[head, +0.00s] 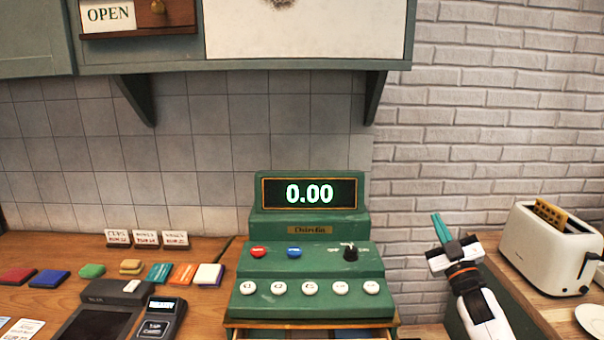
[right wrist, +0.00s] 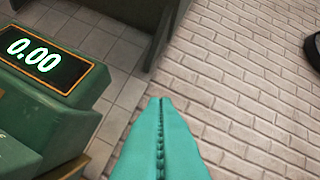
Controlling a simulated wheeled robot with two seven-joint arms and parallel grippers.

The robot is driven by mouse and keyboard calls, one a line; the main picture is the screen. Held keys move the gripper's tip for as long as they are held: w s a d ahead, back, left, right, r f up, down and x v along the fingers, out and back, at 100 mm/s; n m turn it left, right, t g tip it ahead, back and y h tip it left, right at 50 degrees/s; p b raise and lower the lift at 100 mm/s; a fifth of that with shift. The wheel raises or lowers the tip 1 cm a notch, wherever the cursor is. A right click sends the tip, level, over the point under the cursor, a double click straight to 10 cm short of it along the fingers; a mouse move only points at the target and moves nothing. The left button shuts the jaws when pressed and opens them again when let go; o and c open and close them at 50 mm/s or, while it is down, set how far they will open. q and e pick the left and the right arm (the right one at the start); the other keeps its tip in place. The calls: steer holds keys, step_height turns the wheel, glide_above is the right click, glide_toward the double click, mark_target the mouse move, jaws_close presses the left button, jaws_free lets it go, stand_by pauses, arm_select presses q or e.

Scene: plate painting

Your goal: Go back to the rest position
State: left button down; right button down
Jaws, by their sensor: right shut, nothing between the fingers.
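My right gripper (head: 441,228) is raised in front of the white brick wall, to the right of the green cash register (head: 310,255). Its teal fingers are shut with nothing between them and point up. In the right wrist view the same fingers (right wrist: 160,135) meet along a middle seam, and the register's display (right wrist: 40,60) shows at the left. The display (head: 309,193) reads 0.00. My left gripper is not in view.
A cream toaster (head: 551,252) with a slice in it stands on the counter right of my right arm. A white plate (head: 592,318) lies in front of it. Left of the register are a card terminal (head: 161,317), several coloured blocks and price cards (head: 146,239). A shelf cabinet hangs above.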

step_height(320, 180, down, 22)
steer(key=d+m+g+h, duration=0.3)
steer(key=m+g+h, duration=0.2)
steer(key=g, duration=0.2)
steer(key=s+a+f+g, duration=0.25)
steer(key=s+f, duration=0.55)
steer(key=f, duration=0.5)
steer(key=s+a+f+g, duration=0.1)
steer(key=s+f+g, duration=0.2)
steer(key=s+f, duration=0.7)
steer(key=s+a+f+g+y, duration=0.1)
steer(key=s+f+g, duration=0.1)
steer(key=s+f, duration=0.7)
steer(key=s+a+f+g, duration=0.2)
steer(key=s+f+g, duration=0.1)
steer(key=s+f, duration=0.6)
steer(key=s+a+f+g, duration=0.1)
steer(key=s+f, duration=0.2)
steer(key=s, duration=0.6)
steer(key=s+a+f+g, duration=0.1)
steer(key=s+f+g, duration=0.1)
steer(key=s, duration=0.7)
steer(key=s+a+f+g, duration=0.1)
steer(key=s+a+f, duration=0.1)
steer(key=s, duration=0.7)
steer(key=shift+s+f+g, duration=0.25)
steer(key=shift+f+g, duration=0.1)
steer(key=shift+f, duration=0.55)
steer(key=shift+a, duration=0.1)
